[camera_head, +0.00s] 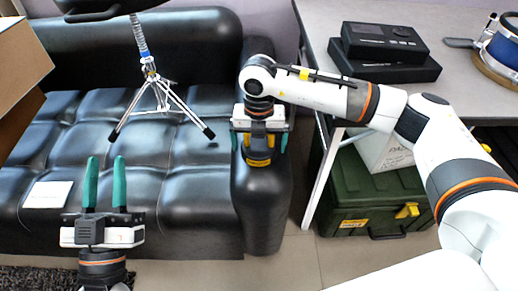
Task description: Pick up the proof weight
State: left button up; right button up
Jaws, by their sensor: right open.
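My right gripper (259,148) points down over the sofa's right armrest, its teal fingers wide apart. Between them shows a small black thing with yellow-orange bands (259,161), on or just above the armrest. It may be the proof weight, but the gripper partly hides it and I cannot tell for sure. No contact with the fingers is visible. My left gripper (106,162) is low at the left in front of the sofa seat. Its teal fingers point away, somewhat apart, with nothing between them.
A black sofa (150,215) fills the left, with a chrome tripod stand (155,85) and a white card (47,194) on its seat. A cardboard box (20,60) is far left. The grey table (450,85) holds black boxes (385,68) and a blue drum (507,45). A green case (350,190) stands below.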

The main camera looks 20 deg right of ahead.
jog(key=shift+f, duration=0.55)
jog(key=shift+c, duration=0.2)
jog(key=c, duration=1.8)
jog(key=shift+w+r, duration=0.1)
jog(key=shift+r, duration=0.1)
